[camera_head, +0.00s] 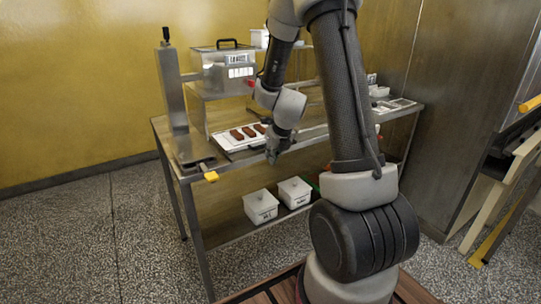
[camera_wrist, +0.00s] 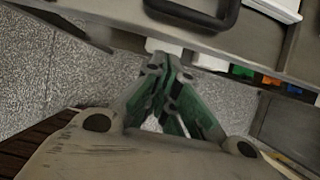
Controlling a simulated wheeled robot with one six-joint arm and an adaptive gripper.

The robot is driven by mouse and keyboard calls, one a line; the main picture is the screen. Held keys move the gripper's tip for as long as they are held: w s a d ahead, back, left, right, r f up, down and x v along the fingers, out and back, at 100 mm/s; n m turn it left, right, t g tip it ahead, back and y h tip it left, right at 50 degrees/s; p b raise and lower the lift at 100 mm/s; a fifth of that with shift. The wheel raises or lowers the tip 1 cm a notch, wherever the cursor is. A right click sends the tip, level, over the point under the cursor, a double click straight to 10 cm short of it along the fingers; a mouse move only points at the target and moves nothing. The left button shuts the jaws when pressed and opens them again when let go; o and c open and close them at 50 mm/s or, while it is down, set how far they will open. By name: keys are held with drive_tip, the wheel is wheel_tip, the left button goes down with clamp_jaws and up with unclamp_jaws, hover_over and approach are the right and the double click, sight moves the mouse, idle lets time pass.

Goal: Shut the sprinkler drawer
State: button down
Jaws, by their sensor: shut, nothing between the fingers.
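My gripper (camera_head: 272,157) is at the front edge of the steel table (camera_head: 222,174), beside a white tray (camera_head: 226,144) with brown bars. In the wrist view its green-padded fingers (camera_wrist: 160,66) are shut and empty, just off the table edge. A dark U-shaped handle (camera_wrist: 226,20) lies ahead of the fingertips, apart from them. A clear-sided box (camera_head: 205,62) with a black-handled lid and a labelled front panel (camera_head: 239,72) stands above the table on the left. I cannot tell which part is the sprinkler drawer, or how far out it stands; my arm covers part of the table.
A grey post (camera_head: 172,92) rises at the table's left end, near a yellow-tipped part (camera_head: 211,176). Steel panels (camera_head: 440,90) stand close on the right. The floor at left is clear.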

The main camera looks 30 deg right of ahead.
drive_tip(key=v, duration=1)
drive_tip(key=s+a+f+n, duration=0.2)
drive_tip(key=a, duration=0.3)
drive_tip(key=n+t, duration=0.4)
drive_tip(key=n, duration=1.2)
approach(237, 151)
drive_tip(key=f, duration=0.4)
drive_tip(key=shift+w+d+f, duration=0.1)
drive_tip(key=shift+w+f, duration=0.25)
drive_tip(key=shift+f, duration=0.05)
drive_tip(key=shift+w+r, duration=0.15)
drive_tip(key=shift+w, duration=1.7)
